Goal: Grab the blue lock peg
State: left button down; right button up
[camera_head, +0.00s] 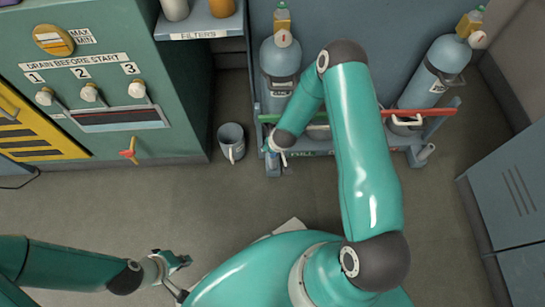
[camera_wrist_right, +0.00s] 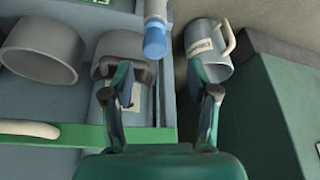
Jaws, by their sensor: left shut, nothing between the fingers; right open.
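The blue lock peg (camera_wrist_right: 155,40) shows in the right wrist view as a short blue cylinder on a pale grey rod at the edge of the cylinder rack. My right gripper (camera_wrist_right: 168,92) is open and empty; the peg lies ahead of the gap between its fingers, apart from both. In the head view my right gripper (camera_head: 277,146) is at the rack's left front corner and largely covers the peg's area. My left gripper (camera_head: 178,275) is shut and empty, low over the floor at the lower left.
A grey labelled mug (camera_head: 231,142) stands on the floor left of the rack, close to my right finger in the wrist view (camera_wrist_right: 207,55). The rack (camera_head: 400,140) holds gas cylinders (camera_head: 280,62) and has green and red bars. A green cabinet (camera_head: 180,95) stands left.

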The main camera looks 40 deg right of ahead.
jog(key=x, duration=0.2)
jog(key=shift+w+f+b, duration=0.15)
jog(key=shift+f+b, duration=0.1)
jog(key=shift+b, duration=0.05)
jog(key=x, duration=0.1)
jog(key=b+x, duration=0.2)
jog(key=x, duration=0.1)
jog(key=shift+s+d+f, duration=0.15)
jog(key=shift+s+d, duration=0.1)
jog(key=shift+w+d+f+b, duration=0.1)
jog(key=shift+w+f+b, duration=0.15)
jog(key=shift+f+b, duration=0.2)
grip_shut()
